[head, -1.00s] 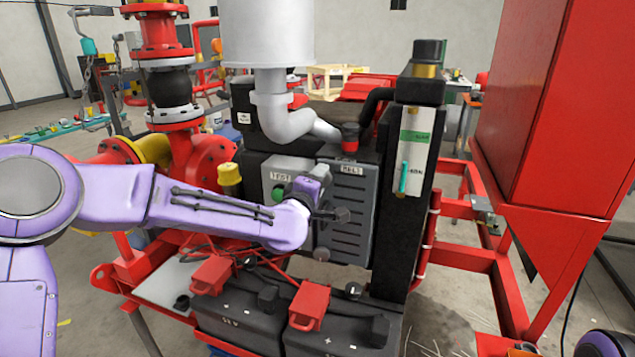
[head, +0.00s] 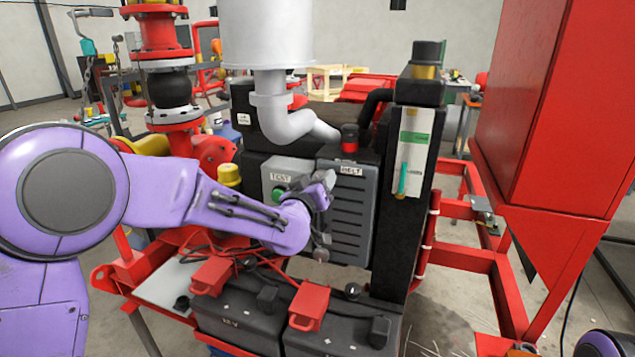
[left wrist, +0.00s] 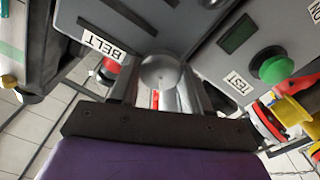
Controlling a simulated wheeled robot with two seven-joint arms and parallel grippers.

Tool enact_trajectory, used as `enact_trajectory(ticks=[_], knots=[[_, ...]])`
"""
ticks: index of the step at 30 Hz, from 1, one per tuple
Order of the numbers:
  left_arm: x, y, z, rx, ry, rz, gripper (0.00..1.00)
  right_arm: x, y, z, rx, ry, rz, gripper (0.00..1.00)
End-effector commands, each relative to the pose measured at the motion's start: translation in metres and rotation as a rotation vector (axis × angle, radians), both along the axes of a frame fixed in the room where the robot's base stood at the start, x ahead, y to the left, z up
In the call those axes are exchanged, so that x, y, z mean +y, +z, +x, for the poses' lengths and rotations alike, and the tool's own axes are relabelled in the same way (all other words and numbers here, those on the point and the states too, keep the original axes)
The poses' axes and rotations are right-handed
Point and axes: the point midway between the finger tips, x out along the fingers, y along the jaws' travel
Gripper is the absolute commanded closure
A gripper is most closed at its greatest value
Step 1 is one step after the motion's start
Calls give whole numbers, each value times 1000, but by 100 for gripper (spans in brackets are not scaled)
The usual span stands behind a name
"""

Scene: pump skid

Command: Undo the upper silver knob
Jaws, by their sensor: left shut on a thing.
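The upper silver knob (left wrist: 160,72) is round and shiny in the left wrist view, in front of the grey panels. My left gripper (left wrist: 158,90) is shut on it, with one finger on each side. In the head view my left gripper (head: 324,188) is at the left edge of the dark slatted belt cover (head: 350,215) and hides the upper knob. A lower silver knob (head: 321,255) shows below it, clear of the gripper. My right gripper is not in view.
A grey box with a green TEST button (head: 279,194) is just left of the gripper. A yellow cap (head: 229,174) stands farther left. Black batteries with red terminal covers (head: 309,306) lie below.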

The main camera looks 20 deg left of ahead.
Motion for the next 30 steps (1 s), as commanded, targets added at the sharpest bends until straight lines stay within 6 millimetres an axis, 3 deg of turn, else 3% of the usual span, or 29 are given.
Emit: enact_trajectory(ticks=[15, 30], knots=[[-2, -2, 0, -9, -2, 371, 83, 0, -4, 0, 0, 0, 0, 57], [-2, -2, 0, -12, -2, 458, 83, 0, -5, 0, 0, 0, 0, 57]])
